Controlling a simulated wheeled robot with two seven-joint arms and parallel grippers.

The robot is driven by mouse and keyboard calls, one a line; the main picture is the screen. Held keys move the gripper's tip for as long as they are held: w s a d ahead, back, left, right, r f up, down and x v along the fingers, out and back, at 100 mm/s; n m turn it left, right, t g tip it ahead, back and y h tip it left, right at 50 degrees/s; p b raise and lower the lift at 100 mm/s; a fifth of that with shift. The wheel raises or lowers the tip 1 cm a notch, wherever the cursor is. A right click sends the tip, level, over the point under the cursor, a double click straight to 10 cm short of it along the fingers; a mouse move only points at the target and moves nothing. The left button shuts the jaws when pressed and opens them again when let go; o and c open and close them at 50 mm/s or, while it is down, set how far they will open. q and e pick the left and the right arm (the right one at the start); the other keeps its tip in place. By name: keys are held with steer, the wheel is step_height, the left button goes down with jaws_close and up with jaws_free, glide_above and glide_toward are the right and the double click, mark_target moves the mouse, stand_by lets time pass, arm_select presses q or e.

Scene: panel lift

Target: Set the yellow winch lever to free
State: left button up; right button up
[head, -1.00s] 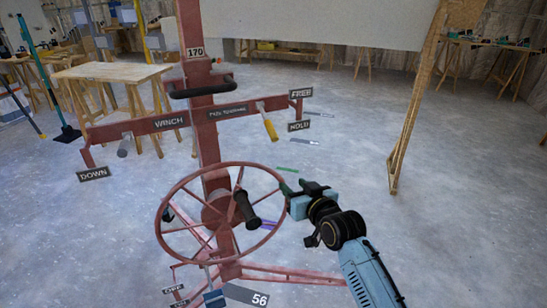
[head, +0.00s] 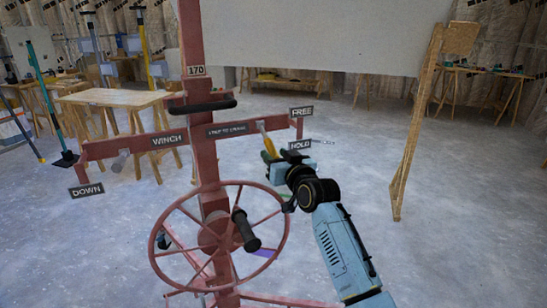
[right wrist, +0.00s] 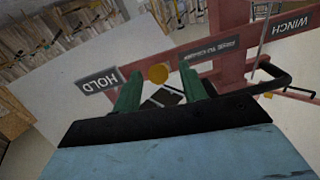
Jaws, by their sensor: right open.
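The yellow winch lever (head: 268,146) sits on the right arm of the red lift's crossbar and slants down, its tip near the level of the HOLD sign (head: 300,145). The FREE sign (head: 302,112) is above it. My right gripper (head: 274,164) is open at the lever's lower end, partly covering it. In the right wrist view, the lever's round yellow end (right wrist: 158,74) shows between and beyond the two green fingers (right wrist: 160,92); I cannot tell whether they touch it. My left gripper is not in view.
The red handwheel (head: 220,236) with its black crank handle (head: 245,230) is just below and left of my right gripper. A large white panel (head: 320,35) is held above. A wooden post (head: 415,125) stands to the right. The floor between is clear.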

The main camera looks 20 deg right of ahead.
steer(key=shift+w+a, duration=0.2)
steer(key=shift+w, duration=0.8)
steer(key=shift+c, duration=0.2)
jaws_close()
